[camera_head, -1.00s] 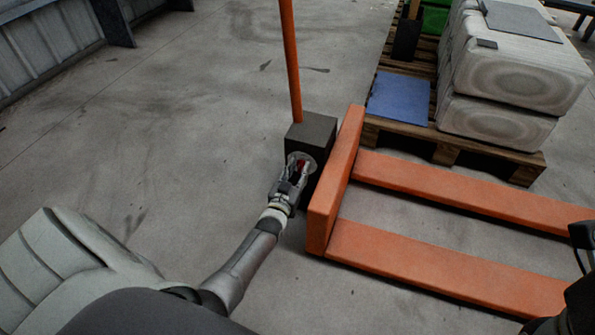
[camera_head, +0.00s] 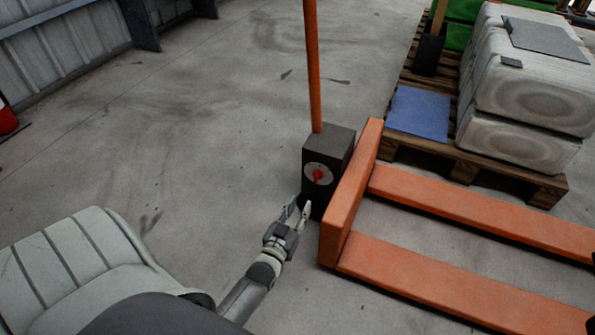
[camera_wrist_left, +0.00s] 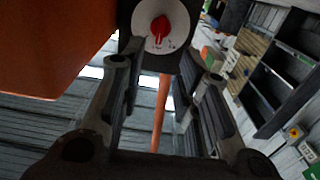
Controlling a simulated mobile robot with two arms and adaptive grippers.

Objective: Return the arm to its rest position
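My left gripper (camera_head: 297,215) is open and empty, just in front of and below the dark box (camera_head: 343,147) at the base of the orange handle. A red knob (camera_head: 318,175) on a pale round dial sits on the box's face, apart from the fingers. In the left wrist view the open fingers (camera_wrist_left: 165,80) frame the space below the dial, and the red knob (camera_wrist_left: 160,27) shows beyond them. My left arm (camera_head: 245,297) reaches up from the bottom. My right gripper is not in view.
The orange pallet jack (camera_head: 350,205) extends its forks right. A wooden pallet (camera_head: 465,170) bears white sacks (camera_head: 530,95) and a blue sheet (camera_head: 419,112). A pale ribbed seat-like shape (camera_head: 70,255) is at lower left. The floor (camera_head: 190,130) left of the jack is clear.

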